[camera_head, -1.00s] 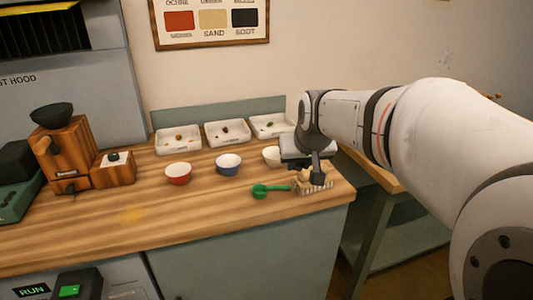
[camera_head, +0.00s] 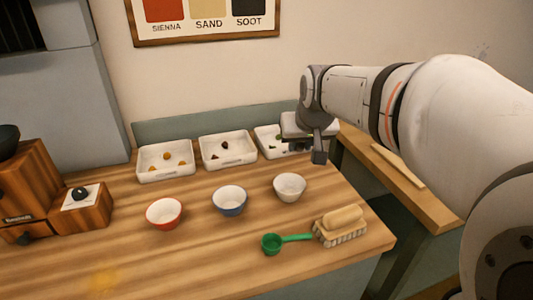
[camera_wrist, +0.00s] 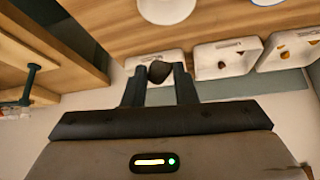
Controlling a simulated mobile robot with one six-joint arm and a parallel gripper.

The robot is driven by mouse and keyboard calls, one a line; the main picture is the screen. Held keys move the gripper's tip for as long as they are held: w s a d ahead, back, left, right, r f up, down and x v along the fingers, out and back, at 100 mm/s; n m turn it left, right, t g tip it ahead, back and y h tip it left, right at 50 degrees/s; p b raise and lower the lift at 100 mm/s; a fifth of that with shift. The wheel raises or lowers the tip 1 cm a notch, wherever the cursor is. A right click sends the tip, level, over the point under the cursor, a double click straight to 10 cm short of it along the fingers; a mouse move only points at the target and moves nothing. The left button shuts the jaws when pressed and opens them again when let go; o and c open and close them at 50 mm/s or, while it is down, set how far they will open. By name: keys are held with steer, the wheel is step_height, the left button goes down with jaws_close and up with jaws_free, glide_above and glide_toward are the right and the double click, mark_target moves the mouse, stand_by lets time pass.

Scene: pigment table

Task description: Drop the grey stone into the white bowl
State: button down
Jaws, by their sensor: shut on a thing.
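The white bowl (camera_head: 290,187) stands upright on the wooden table, rightmost of three bowls; its visible inside looks empty. It also shows at the top of the wrist view (camera_wrist: 166,8). My gripper (camera_head: 319,156) is in the air near the right-hand white tray, up and to the right of the white bowl in the head view. In the wrist view my gripper (camera_wrist: 160,88) is shut on the dark grey stone (camera_wrist: 159,72), held between the fingertips. The stone cannot be made out in the head view.
A red bowl (camera_head: 164,213) and a blue bowl (camera_head: 230,201) stand left of the white bowl. White trays (camera_head: 166,175) with small lumps line the back. A green scoop (camera_head: 272,244) and a brush (camera_head: 341,228) lie in front. The front left of the table is mostly clear.

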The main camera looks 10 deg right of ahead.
step_height(320, 180, down, 6)
steer(key=b, duration=0.4)
steer(key=shift+a+r, duration=0.15)
steer(key=c, duration=1.1)
jaws_free()
steer(key=shift+s, duration=0.1)
steer(key=shift+r, duration=0.1)
steer(key=p+v, duration=0.1)
steer(key=v, duration=0.6)
steer(key=shift+s+r, duration=0.2)
steer(key=shift+r, duration=0.05)
